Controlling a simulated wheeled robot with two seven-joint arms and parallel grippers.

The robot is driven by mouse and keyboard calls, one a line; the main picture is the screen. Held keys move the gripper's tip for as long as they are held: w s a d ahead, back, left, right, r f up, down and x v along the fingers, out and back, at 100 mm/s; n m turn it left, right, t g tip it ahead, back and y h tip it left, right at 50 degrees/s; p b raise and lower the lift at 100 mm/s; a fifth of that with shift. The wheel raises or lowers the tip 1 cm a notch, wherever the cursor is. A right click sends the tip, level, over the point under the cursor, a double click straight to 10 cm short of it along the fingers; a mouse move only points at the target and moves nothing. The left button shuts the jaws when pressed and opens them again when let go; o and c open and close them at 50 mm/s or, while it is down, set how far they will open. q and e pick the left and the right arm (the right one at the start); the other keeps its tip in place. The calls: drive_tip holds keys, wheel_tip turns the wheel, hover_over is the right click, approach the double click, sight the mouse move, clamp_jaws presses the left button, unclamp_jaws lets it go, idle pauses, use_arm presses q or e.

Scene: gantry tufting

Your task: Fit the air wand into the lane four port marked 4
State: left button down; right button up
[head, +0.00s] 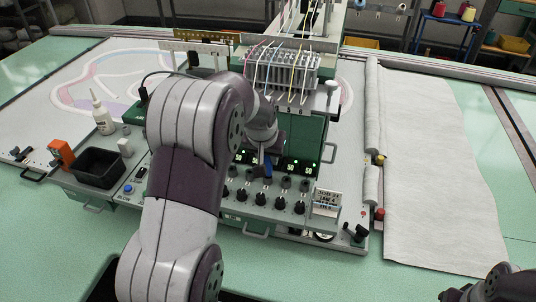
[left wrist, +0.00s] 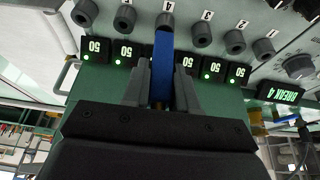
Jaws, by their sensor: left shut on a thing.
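The blue air wand (left wrist: 162,70) stands between the fingers of my left gripper (left wrist: 162,92), which is shut on it. In the left wrist view its far end reaches the dark port marked 4 (left wrist: 165,20) and lines up with it; I cannot tell whether the tip is inside or just in front. In the head view, the blue of the wand (head: 267,171) shows at my left gripper (head: 262,160), mostly behind my arm. Part of my right arm shows at the lower right corner; its jaw state is unclear.
Ports marked 3 (left wrist: 201,35) and 2 (left wrist: 234,42) sit close beside port 4. Green displays reading 50 line the panel, and another reads BREAK 4 (left wrist: 279,92). A black bin (head: 97,167) and white bottle (head: 102,113) stand left; white cloth (head: 440,160) lies right.

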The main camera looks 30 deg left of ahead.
use_arm(q)
drive_tip(key=shift+f, duration=0.35)
drive_tip(key=c, duration=0.8)
unclamp_jaws()
drive_tip(key=shift+r, duration=0.1)
drive_tip(key=shift+s+r+b, duration=0.15)
drive_tip(key=shift+r+b, duration=0.15)
drive_tip(key=shift+r, duration=0.05)
drive_tip(key=b+v, duration=0.1)
drive_tip(key=v, duration=1)
drive_tip(key=shift+s+r+b, duration=0.3)
drive_tip(key=shift+r+b, duration=0.05)
drive_tip(key=shift+d, duration=0.15)
drive_tip(key=shift+w, duration=0.1)
